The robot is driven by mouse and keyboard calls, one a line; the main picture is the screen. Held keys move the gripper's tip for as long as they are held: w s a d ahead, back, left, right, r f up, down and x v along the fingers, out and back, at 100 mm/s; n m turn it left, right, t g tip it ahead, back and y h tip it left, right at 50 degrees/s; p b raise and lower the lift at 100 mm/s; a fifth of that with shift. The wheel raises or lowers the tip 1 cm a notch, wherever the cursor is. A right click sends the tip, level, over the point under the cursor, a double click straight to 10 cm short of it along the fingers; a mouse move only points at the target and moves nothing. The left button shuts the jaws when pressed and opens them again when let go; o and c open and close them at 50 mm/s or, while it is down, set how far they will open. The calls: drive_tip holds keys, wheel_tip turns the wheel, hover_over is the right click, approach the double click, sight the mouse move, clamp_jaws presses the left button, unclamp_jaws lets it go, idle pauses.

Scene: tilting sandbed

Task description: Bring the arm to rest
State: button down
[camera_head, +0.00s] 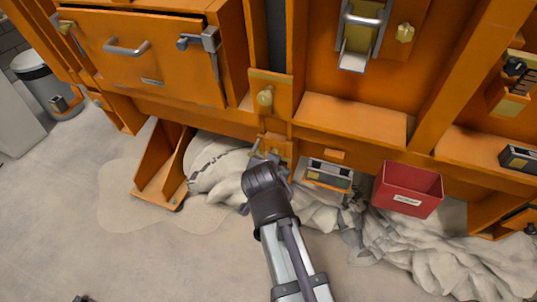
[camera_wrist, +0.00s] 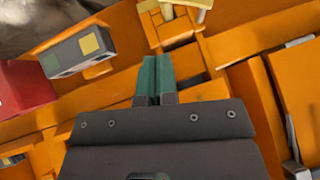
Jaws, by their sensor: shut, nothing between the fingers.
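My gripper (camera_wrist: 156,75) shows in the wrist view with its two green fingers pressed together and nothing between them. In the head view my arm reaches up from the bottom centre, and my gripper is mostly hidden behind my own wrist. It is close in front of the lower edge of the orange frame (camera_head: 350,119), near a small orange block with a latch (camera_head: 279,147). I cannot tell whether the fingers touch the frame.
A red bin (camera_head: 408,190) and a grey box with a yellow panel (camera_head: 328,175) are right of my gripper. White cloth-like bags (camera_head: 218,165) lie below the frame. A drawer (camera_head: 150,55) is at upper left. The floor at lower left is mostly clear.

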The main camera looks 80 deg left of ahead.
drive_tip(key=shift+v, duration=0.8)
